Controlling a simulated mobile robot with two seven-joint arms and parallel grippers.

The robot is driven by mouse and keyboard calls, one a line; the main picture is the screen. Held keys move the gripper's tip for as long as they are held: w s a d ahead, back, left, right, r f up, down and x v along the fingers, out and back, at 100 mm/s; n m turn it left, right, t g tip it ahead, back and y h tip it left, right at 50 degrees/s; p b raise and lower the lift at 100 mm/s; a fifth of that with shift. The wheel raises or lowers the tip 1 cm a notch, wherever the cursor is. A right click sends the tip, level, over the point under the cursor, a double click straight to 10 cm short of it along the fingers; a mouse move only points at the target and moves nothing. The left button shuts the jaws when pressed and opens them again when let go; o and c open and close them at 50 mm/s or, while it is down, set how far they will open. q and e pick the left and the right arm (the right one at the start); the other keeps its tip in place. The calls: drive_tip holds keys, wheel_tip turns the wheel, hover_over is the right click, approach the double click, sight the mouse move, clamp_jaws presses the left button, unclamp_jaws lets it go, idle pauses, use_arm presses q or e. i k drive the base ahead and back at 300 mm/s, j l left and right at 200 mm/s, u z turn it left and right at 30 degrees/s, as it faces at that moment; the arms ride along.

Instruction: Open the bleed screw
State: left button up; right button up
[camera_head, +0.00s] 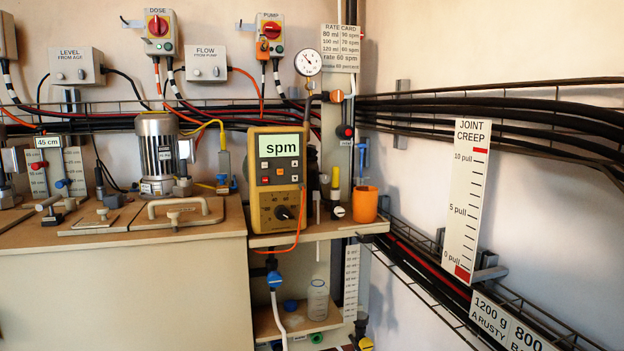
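No part is clearly marked as the bleed screw, so I cannot tell which fitting it is. On the small shelf (345,229), small fittings crowd to the right of the yellow "spm" meter (276,180). They include a yellow-topped upright piece (335,178) and a black round knob with a white mark (338,212). A blue-topped piece (362,150) stands just behind. The meter hides part of the dark equipment behind it. Neither of my grippers is in view.
An orange cup (365,204) stands at the shelf's right end. A silver motor (157,155) and a lidded hatch with a beige handle (178,207) are on the left bench. A pressure gauge (308,62) is above. A clear bottle (318,299) stands below. Cable trays line the right wall.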

sight(325, 178)
drive_tip(key=i+j, duration=0.55)
drive_tip(key=i+j+z, duration=0.15)
drive_tip(key=z, duration=0.15)
drive_tip(key=i+j+z, duration=0.25)
drive_tip(key=k+j, duration=0.1)
